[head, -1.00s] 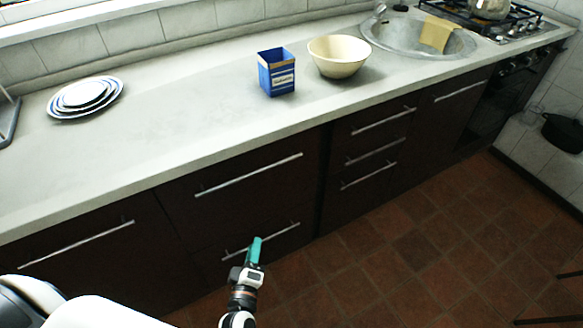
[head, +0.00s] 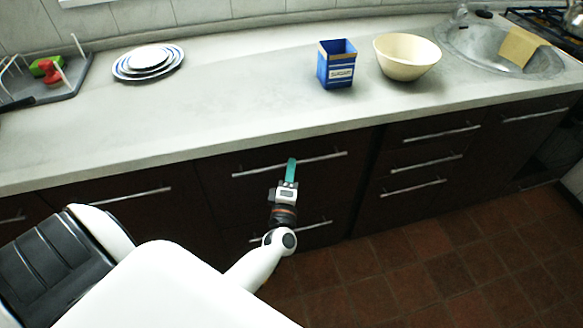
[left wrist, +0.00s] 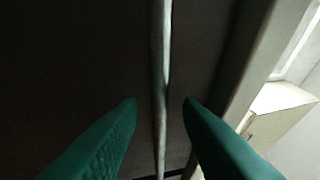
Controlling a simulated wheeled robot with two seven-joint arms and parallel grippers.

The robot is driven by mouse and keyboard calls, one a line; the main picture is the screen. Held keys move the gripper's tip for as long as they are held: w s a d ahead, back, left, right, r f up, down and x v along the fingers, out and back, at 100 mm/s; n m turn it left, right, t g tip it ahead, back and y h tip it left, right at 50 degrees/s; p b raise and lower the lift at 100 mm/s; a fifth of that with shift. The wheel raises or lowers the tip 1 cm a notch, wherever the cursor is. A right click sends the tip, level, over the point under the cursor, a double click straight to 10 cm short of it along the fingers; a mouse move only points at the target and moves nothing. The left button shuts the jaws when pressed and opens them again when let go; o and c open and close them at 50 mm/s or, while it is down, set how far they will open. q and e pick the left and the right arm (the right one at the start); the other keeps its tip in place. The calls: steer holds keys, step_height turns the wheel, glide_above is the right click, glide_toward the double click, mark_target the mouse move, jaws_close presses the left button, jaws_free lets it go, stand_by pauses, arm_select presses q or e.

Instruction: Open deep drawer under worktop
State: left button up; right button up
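The wide dark drawer front (head: 325,173) sits right under the worktop, with a long metal bar handle (head: 320,159). It looks closed. A second wide drawer below it has its own bar handle (head: 313,226), partly hidden by my arm. My left gripper (head: 290,168) is at the upper handle, its teal fingers overlapping the bar. In the left wrist view the gripper (left wrist: 161,103) is open. The handle bar (left wrist: 160,60) runs between the two fingers, with a gap on each side. My right gripper is out of view.
The worktop (head: 230,110) carries a blue square tin (head: 337,70), a cream bowl (head: 407,58), stacked plates (head: 148,65) and a dish rack (head: 70,85). A column of narrower drawers (head: 415,160) is to the right. Tiled floor (head: 400,270) in front is clear.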

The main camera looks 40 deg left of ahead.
arm_select(q)
steer(key=shift+w+a+r, duration=0.1)
steer(key=shift+w+a, duration=0.15)
steer(key=shift+w, duration=0.2)
jaws_close()
